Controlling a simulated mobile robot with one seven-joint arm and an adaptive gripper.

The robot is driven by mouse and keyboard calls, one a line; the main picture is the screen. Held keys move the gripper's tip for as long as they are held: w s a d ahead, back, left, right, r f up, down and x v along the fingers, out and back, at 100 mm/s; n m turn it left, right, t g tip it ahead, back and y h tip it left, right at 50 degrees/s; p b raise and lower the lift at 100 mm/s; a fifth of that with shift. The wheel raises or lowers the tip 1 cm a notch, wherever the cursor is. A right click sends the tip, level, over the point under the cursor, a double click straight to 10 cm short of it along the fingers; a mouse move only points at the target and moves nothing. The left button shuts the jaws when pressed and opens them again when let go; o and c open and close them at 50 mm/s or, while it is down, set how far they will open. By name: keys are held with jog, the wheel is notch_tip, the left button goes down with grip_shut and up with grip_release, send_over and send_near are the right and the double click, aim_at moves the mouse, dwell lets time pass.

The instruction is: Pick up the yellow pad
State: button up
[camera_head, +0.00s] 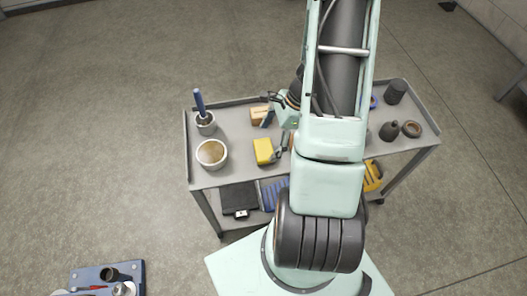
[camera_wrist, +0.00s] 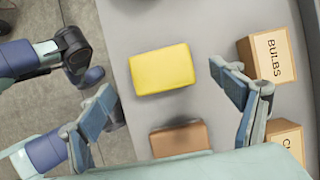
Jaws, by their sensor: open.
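The yellow pad (camera_head: 263,151) lies on the top shelf of the grey cart, left of my arm in the head view. In the wrist view the yellow pad (camera_wrist: 162,69) lies flat and fully visible, ahead of the space between my fingers. In the head view my gripper (camera_head: 276,128) is beside the pad, partly covered by my arm. The pad is not held.
The grey cart (camera_head: 232,133) carries a bowl (camera_head: 211,154) and a cup with a blue handle (camera_head: 205,123) on the left. In the wrist view a BULBS box (camera_wrist: 270,57) stands right of the pad and a brown block (camera_wrist: 180,139) lies nearer. Dark bottles (camera_head: 389,131) stand at the right.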

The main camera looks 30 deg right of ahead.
aim_at(264, 149)
jog(key=x, duration=0.5)
jog(key=shift+d+f+b, duration=0.1)
jog(key=shift+f+b, duration=0.1)
jog(key=shift+b, duration=0.2)
jog(key=c, duration=1.2)
